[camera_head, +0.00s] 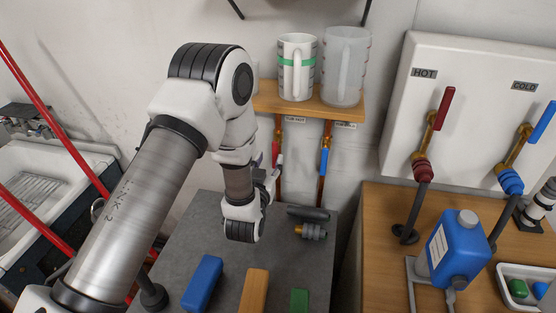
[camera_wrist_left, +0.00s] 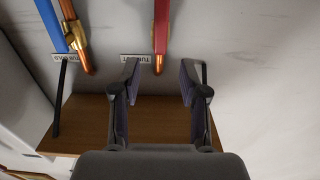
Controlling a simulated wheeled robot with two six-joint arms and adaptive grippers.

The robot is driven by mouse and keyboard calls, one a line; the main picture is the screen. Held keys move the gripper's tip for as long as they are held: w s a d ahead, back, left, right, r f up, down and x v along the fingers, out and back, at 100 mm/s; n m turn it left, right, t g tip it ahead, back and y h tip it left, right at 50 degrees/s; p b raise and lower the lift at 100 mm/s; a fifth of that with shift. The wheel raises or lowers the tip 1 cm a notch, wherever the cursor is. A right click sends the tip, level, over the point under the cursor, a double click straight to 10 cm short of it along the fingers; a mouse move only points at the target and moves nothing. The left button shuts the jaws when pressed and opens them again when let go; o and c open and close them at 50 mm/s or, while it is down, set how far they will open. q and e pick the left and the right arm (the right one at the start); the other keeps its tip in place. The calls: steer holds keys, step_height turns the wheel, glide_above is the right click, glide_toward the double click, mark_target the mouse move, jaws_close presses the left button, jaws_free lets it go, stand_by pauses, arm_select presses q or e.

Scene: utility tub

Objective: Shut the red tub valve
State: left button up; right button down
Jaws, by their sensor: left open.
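The red tub valve handle (camera_head: 276,153) is on a copper pipe below the wooden shelf, partly hidden by my left arm. In the left wrist view the red handle (camera_wrist_left: 161,27) points along its copper pipe, beyond and between the fingertips. My left gripper (camera_head: 266,178) is near the red handle in the head view, its fingers mostly hidden by my wrist. In the left wrist view the left gripper (camera_wrist_left: 159,73) is open, with nothing held. I cannot tell whether it touches the handle. My right gripper is not in view.
A blue valve handle (camera_head: 323,161) is just right of the red one. The shelf (camera_head: 311,103) above carries two jugs. A board at right has another red handle (camera_head: 447,106) marked HOT and a blue one. Several blocks lie on the grey bench (camera_head: 185,235).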

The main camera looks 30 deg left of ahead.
mark_target(275, 158)
arm_select(q)
steer(key=w+f, duration=0.1)
steer(key=w, duration=0.1)
steer(key=w+a+f+b, duration=0.1)
steer(key=w+f, duration=0.1)
steer(key=w, duration=0.1)
steer(key=w+a+f, duration=0.1)
steer(key=w, duration=0.1)
steer(key=shift+w+f, duration=0.15)
steer(key=shift+w, duration=0.15)
steer(key=shift+s, duration=0.1)
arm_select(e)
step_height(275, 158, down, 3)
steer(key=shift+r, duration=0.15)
arm_select(q)
jaws_close()
